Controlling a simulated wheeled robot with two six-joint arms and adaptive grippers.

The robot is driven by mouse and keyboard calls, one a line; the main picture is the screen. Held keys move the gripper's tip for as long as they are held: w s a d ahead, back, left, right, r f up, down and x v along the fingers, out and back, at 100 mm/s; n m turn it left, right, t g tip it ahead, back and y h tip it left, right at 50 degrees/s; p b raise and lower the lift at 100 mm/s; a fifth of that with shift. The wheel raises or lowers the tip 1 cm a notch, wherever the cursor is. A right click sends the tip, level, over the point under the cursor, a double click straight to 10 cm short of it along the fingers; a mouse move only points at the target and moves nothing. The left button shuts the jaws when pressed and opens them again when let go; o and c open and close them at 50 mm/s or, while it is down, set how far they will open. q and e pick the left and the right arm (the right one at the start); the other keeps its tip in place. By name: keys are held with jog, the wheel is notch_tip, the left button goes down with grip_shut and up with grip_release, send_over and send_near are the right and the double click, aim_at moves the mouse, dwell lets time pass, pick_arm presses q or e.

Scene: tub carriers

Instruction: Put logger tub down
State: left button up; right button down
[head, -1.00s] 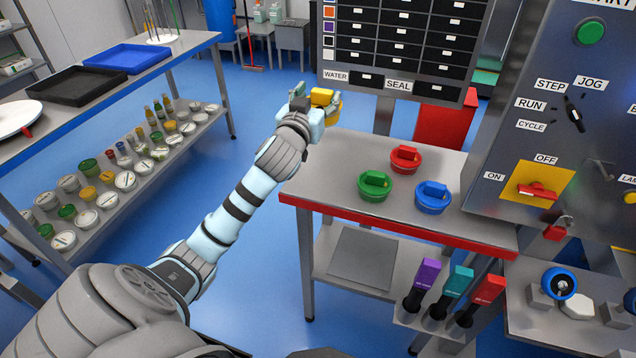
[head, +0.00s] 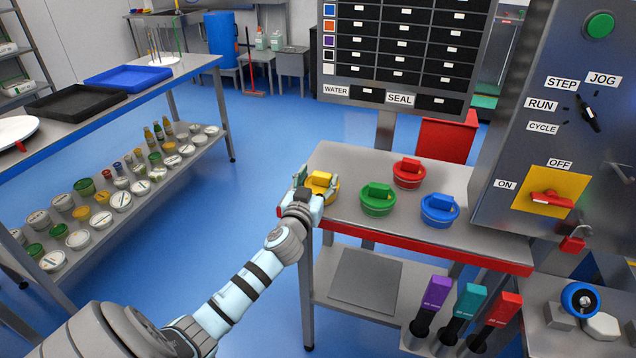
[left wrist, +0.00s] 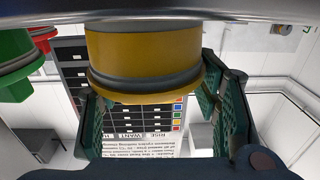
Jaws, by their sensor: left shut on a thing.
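The yellow tub (head: 324,184) is over the left end of the steel table (head: 345,160) in the head view. My left gripper (head: 316,188) is shut on it, with one finger on each side. In the left wrist view the yellow tub (left wrist: 145,58) sits between the green finger pads of my left gripper (left wrist: 152,88). It looks level, close to the tabletop. I cannot tell if its base touches the surface. My right gripper is not in view.
A green tub (head: 377,203) stands just right of the yellow one, with a red tub (head: 408,175) behind and a blue tub (head: 439,212) further right. A control panel (head: 560,130) rises at the right. The table has a red front edge (head: 420,251).

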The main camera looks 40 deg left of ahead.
pick_arm(q)
jog(key=shift+f, duration=0.15)
jog(key=o, duration=1.3)
jog(key=shift+o, duration=0.2)
jog(key=b+v, duration=0.1)
jog(key=v, duration=1.3)
jog(key=shift+s, duration=0.25)
